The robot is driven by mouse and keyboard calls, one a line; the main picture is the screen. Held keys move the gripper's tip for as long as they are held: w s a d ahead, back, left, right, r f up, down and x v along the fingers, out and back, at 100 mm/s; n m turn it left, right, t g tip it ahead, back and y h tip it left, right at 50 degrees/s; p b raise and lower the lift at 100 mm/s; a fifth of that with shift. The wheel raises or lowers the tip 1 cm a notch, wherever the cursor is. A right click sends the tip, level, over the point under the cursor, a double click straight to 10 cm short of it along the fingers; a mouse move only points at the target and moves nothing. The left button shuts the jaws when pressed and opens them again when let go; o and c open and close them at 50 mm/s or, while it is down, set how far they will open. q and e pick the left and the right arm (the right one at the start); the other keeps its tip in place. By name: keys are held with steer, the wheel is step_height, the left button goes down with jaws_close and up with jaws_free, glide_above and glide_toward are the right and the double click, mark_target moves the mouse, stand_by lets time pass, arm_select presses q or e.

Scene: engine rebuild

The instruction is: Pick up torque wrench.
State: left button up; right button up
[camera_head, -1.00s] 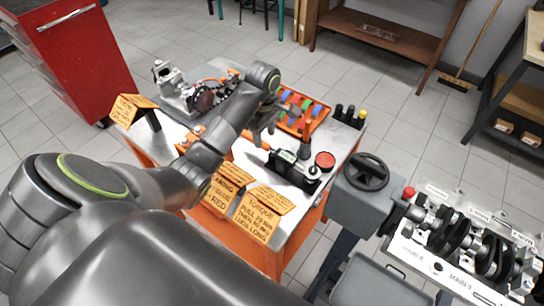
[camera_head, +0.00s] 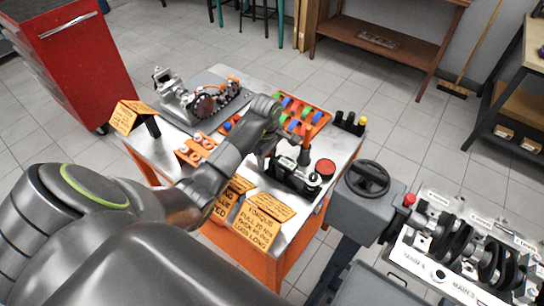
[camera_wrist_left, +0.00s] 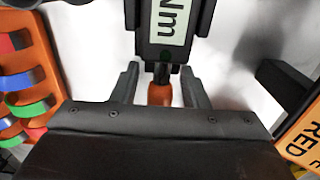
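The torque wrench (camera_head: 286,163) lies on the cart top, its black body with a pale display near the cart's front right. In the left wrist view its black display body marked "Nm" (camera_wrist_left: 168,50) is at the top. A short shaft and a bit of its orange handle (camera_wrist_left: 160,94) show below the display. My left gripper (camera_wrist_left: 160,88) is open, with one finger on each side of the orange handle. I cannot tell whether the fingers touch it. My right gripper is not in view.
The cart (camera_head: 293,229) also holds an orange tray (camera_head: 318,119) of coloured rings, a metal engine part (camera_head: 182,101), orange holders (camera_head: 195,150) and yellow label signs (camera_head: 262,218). A red-topped piece (camera_head: 325,167) stands right of the wrench. A crankshaft (camera_head: 462,245) lies at the right.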

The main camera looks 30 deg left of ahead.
arm_select(q)
jaws_close()
steer(key=shift+r, duration=0.1)
step_height(320, 180, up, 5)
steer(key=shift+w+f+b, duration=0.15)
steer(key=shift+f+b, duration=0.05)
steer(key=shift+b, duration=0.5)
step_height(320, 180, up, 4)
steer(key=p, duration=0.3)
steer(key=shift+p, duration=0.3)
steer(key=shift+r+p, duration=0.7)
steer(key=c, duration=0.6)
jaws_free()
jaws_close()
steer(key=shift+f, duration=0.1)
